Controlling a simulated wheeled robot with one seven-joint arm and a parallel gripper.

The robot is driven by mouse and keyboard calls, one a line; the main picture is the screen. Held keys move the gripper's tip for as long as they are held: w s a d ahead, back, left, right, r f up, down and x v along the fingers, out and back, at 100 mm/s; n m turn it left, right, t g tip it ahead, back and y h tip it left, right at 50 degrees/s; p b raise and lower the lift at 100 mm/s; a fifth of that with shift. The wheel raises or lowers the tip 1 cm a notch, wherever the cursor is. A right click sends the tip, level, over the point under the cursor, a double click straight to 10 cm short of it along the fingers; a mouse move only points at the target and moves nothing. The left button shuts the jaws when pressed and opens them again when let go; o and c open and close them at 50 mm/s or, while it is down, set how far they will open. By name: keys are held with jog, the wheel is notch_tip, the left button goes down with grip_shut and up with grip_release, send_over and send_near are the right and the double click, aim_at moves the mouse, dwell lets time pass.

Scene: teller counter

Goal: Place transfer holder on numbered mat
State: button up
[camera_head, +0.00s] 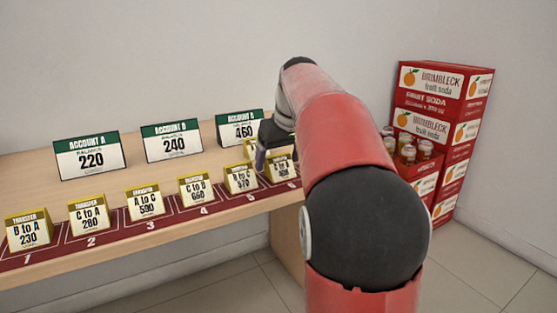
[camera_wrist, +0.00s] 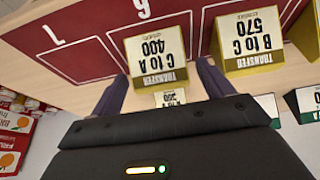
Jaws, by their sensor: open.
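A dark red numbered mat (camera_head: 118,230) runs along the counter's front edge. Yellow-and-white transfer holders stand on squares 1 to 5, from B to A 230 (camera_head: 29,232) to B to C 570 (camera_head: 241,179). Contact cannot be told. Another transfer holder (camera_wrist: 170,97) is behind it on the counter, mostly hidden. Square 7 (camera_wrist: 68,42) looks empty.
Three green-topped account signs, A 220 (camera_head: 90,157), 240 (camera_head: 173,142) and 460 (camera_head: 240,127), stand at the counter's back. Red fruit soda crates (camera_head: 440,110) with bottles are stacked right of the counter. The B to C holder (camera_wrist: 248,42) is close beside one finger.

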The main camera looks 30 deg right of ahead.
jog(key=p+v, duration=0.2)
jog(key=v, duration=0.9)
jog(key=s+a+f, duration=0.8)
jog(key=s+f, duration=0.3)
jog(key=s+a+f+t, duration=0.1)
jog(key=s+a+f, duration=0.6)
jog(key=s+f, duration=0.4)
jog(key=shift+a+f, duration=0.2)
jog(key=shift+a, duration=0.2)
